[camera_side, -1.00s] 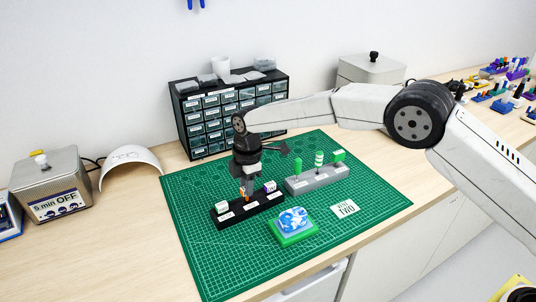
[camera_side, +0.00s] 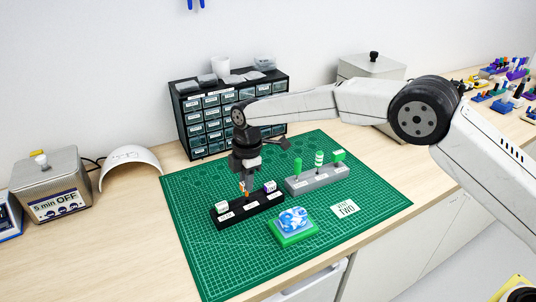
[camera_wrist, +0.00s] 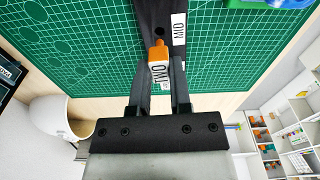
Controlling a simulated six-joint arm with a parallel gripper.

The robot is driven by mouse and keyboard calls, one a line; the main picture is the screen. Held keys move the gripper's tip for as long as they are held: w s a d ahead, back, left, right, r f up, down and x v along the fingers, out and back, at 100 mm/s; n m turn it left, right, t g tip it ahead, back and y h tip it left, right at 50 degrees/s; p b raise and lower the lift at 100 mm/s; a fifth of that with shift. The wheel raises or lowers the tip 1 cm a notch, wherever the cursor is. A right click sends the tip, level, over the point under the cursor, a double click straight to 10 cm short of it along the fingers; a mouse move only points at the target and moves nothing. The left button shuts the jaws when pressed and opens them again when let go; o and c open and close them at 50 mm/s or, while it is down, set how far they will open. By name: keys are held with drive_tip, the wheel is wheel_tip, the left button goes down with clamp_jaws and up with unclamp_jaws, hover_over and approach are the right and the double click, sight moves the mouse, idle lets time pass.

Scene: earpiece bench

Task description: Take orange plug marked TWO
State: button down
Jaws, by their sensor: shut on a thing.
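My gripper (camera_side: 247,190) is shut on the orange plug, over the middle of the black rack (camera_side: 232,215). In the wrist view the orange plug (camera_wrist: 158,52) sits between the two fingers (camera_wrist: 160,88), with a white label reading TWO facing the camera. Its orange end points at a dark hole in the black rack, beside a label reading MID. I cannot tell whether the tip is clear of the hole. The side view shows only a little orange (camera_side: 243,187) at the fingers.
White-topped plugs (camera_side: 221,206) and (camera_side: 269,187) flank it on the rack. A grey rack (camera_side: 318,180) with green plugs stands behind right. A blue-and-white piece (camera_side: 293,218) sits on a green base in front. A TWO card (camera_side: 345,209) lies on the green mat (camera_side: 220,270).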

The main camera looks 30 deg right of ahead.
drive_tip(key=shift+r, duration=2.1)
